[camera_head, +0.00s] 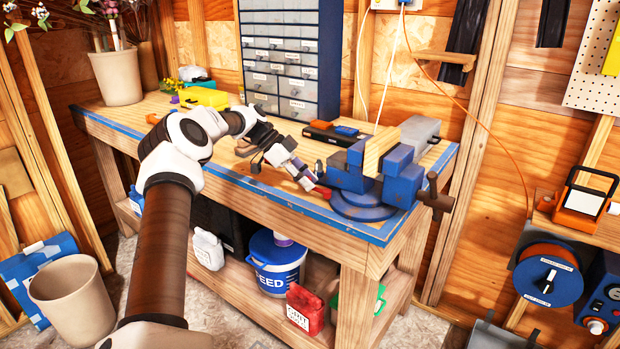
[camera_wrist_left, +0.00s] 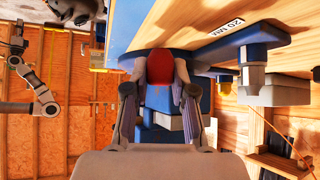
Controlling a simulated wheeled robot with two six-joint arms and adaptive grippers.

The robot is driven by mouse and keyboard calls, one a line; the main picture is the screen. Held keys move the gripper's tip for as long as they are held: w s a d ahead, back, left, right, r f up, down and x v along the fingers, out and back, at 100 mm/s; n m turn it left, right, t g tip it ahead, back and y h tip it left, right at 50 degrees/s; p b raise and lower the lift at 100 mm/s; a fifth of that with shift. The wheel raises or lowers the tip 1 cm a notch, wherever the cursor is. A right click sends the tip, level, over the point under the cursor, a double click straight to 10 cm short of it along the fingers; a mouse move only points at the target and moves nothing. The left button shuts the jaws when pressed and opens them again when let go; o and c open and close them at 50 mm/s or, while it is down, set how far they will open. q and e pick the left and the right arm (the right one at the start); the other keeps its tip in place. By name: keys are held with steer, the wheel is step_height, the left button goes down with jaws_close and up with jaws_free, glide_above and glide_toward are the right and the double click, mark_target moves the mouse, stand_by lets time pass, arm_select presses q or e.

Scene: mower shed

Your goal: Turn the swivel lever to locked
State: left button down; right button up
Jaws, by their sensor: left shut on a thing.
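The blue vise (camera_head: 375,168) stands at the bench's right front corner on a round blue swivel base (camera_head: 362,205). The swivel lever has a red grip (camera_head: 324,192), sticking out from the left of the base. My left gripper (camera_head: 306,180) reaches over the bench and is shut on this grip. In the left wrist view the red grip (camera_wrist_left: 160,68) sits between the two fingertips. A "20 MM" label (camera_wrist_left: 226,26) lies beside the vise there. Lock markings cannot be made out.
The wooden workbench (camera_head: 235,180) has a blue front edge. A drawer cabinet (camera_head: 291,55) stands at its back, with a dark case (camera_head: 335,134) before it. The vise handle (camera_head: 434,198) juts out to the right.

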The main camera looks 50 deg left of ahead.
arm_select(q)
steer(key=shift+f, duration=0.15)
steer(key=c, duration=1.1)
jaws_free()
steer(key=shift+o, duration=0.8)
steer(key=shift+w, duration=0.15)
steer(key=v, duration=0.7)
steer(key=shift+a, duration=0.1)
